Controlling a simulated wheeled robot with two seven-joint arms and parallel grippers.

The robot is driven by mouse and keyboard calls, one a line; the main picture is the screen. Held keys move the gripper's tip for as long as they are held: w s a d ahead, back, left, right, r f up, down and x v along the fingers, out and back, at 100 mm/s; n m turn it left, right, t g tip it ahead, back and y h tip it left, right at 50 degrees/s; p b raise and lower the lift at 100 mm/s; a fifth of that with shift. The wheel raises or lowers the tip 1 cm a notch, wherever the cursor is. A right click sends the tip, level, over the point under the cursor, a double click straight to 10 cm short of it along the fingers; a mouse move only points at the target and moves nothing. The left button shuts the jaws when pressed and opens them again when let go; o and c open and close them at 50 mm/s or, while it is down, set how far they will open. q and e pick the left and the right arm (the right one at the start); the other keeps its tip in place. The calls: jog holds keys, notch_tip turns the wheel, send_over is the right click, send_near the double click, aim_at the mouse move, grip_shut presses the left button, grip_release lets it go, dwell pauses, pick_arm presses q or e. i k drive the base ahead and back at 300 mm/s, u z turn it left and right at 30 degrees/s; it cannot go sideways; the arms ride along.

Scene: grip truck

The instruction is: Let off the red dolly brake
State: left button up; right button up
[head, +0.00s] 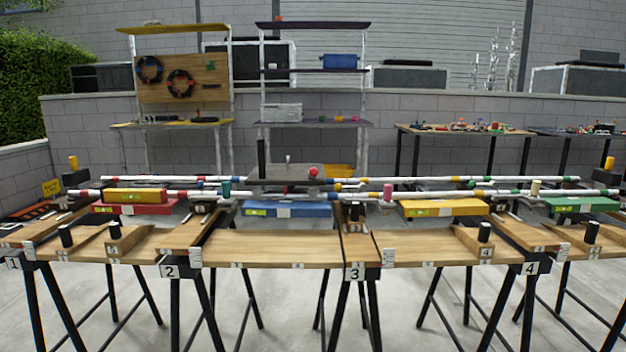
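A dark flat dolly-like platform (285,181) stands behind the middle of the table row, at the white rails. A round red knob (313,172) shows at its right front; it may be the red brake, but its lever position is too small to tell. A short pale-topped stick (289,160) stands upright on the platform, and a black post (262,158) rises at its left end. Neither of my grippers shows in the head view, so nothing is seen touching the platform or the knob.
Wooden tabletops (270,247) on black trestles span the front, numbered 1 to 4. White rails (440,193) with coloured bands run behind them. A red box (140,209), blue box (285,209), yellow box (444,207) and green box (580,205) sit along the rails. Shelves stand behind.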

aim_at(313, 172)
jog(key=i, duration=1.05)
jog(key=u, duration=0.55)
